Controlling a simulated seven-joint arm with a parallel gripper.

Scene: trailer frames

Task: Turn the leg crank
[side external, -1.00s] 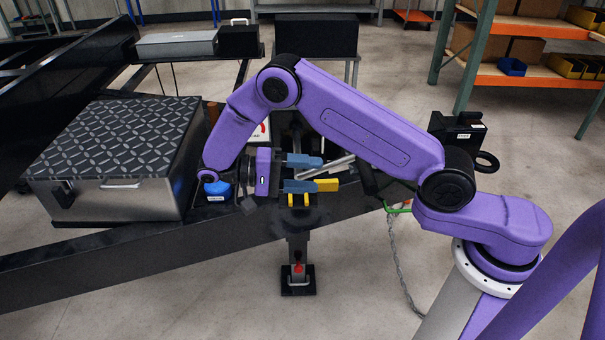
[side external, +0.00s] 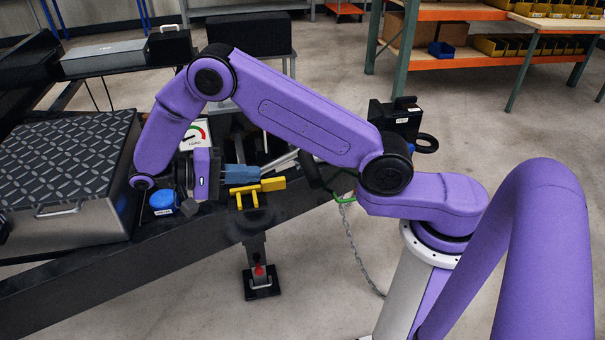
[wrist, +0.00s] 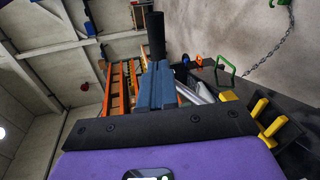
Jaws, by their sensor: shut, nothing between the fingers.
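The trailer leg (side external: 256,245) hangs under the dark frame, its foot plate (side external: 262,284) on the floor. A silver bar (side external: 281,162), which looks like the crank arm, lies behind my gripper; it also shows in the wrist view (wrist: 197,90). A black cylindrical grip (wrist: 155,35) stands past the fingertips in the wrist view; I cannot tell how it joins the bar. My gripper (side external: 258,174) is shut and empty, its blue fingers together. It is just above a yellow forked piece (side external: 270,184); I cannot tell whether they touch. My gripper partly hides the crank.
A silver case with a tread-plate lid (side external: 70,160) stands left of my gripper. A load gauge (side external: 193,134) and a blue-capped container (side external: 162,200) are close by. A chain (side external: 360,245) hangs to the right. Open floor lies in front of the frame.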

